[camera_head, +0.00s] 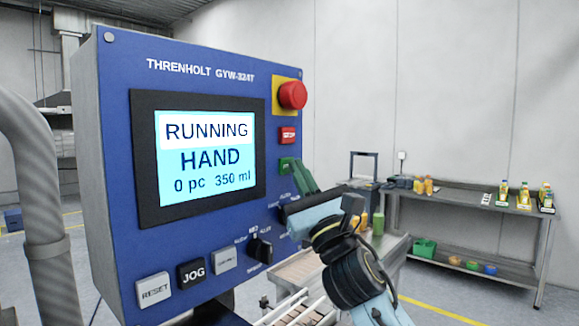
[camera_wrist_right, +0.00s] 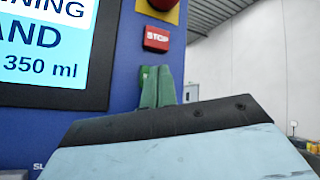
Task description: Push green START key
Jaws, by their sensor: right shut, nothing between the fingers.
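The green START key (camera_head: 284,164) is on the blue panel, below the red STOP key. In the head view it is partly covered by my right gripper (camera_head: 297,163), whose green fingers are shut and empty. The fingertips are at the key's right edge in the picture; I cannot tell whether they touch it. The screen (camera_head: 205,157) reads RUNNING, HAND, 0 pc 350 ml. My left gripper is out of view.
A red emergency button (camera_head: 292,95) on a yellow plate and the red STOP key (camera_head: 288,135) sit above. A bench (camera_head: 465,204) with bottles stands behind at right.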

